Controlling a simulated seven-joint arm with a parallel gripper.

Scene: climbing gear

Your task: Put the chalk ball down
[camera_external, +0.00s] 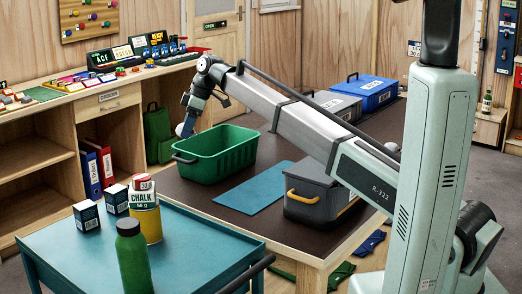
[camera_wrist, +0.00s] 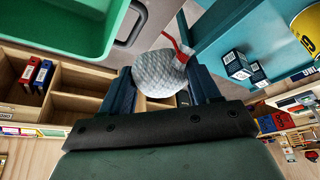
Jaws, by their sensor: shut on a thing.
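The chalk ball (camera_wrist: 158,72) is a pale, textured round bag with a red cord at its neck. My gripper (camera_wrist: 163,84) is shut on it, with one dark blue finger on each side. In the external view my gripper (camera_external: 188,114) is in the air near the far left rim of the green crate (camera_external: 212,160), and a little of the pale ball (camera_external: 182,130) shows below it. In the wrist view the crate (camera_wrist: 78,40) lies to the upper left of the ball, apart from it. The crate's floor is mostly hidden in the external view.
A blue mat (camera_external: 254,188) lies flat and bare on the dark table, between the crate and a grey box with a yellow handle (camera_external: 318,196). A teal cart (camera_external: 190,238) in front holds a chalk can (camera_external: 144,198), a green bottle (camera_external: 133,258) and small boxes.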

